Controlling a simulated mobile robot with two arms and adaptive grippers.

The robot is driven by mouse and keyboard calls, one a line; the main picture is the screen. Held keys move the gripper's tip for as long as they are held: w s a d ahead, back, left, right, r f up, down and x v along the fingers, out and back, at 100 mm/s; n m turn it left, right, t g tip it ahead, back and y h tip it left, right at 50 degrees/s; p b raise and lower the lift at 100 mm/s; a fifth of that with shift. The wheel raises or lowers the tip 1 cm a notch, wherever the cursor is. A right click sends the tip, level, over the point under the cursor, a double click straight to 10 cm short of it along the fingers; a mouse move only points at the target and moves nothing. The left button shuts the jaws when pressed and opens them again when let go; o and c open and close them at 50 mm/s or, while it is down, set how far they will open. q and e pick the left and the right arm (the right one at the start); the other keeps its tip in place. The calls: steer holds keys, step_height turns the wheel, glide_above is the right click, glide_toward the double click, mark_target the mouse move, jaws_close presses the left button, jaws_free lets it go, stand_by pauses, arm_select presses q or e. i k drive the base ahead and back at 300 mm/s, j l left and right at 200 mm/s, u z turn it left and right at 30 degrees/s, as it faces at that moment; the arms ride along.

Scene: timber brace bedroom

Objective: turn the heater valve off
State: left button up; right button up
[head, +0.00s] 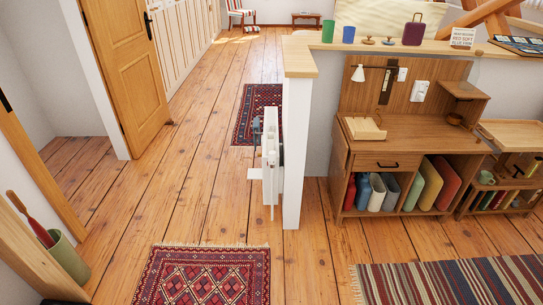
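A narrow white fixture (270,165), which looks like a heater seen edge-on, stands against the left face of the white half wall near its end. A flat white piece juts out to the left lower down. Neither of my grippers is in view.
The half wall (292,150) has a wooden cap. A desk (405,152) with shelves stands to its right. Patterned rugs lie in front (205,275) and beyond the heater (246,112). Bare plank floor is clear to the left, towards a wooden door (128,65).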

mark_target(273, 155)
steer(key=i+j+z, duration=0.1)
steer(key=z, duration=0.4)
steer(key=i+j+z, duration=0.25)
steer(key=j, duration=0.35)
steer(key=i+j+z, duration=0.25)
steer(key=i+j, duration=0.15)
steer(key=j, duration=0.25)
steer(key=i+j+z, duration=0.15)
steer(key=j, duration=0.2)
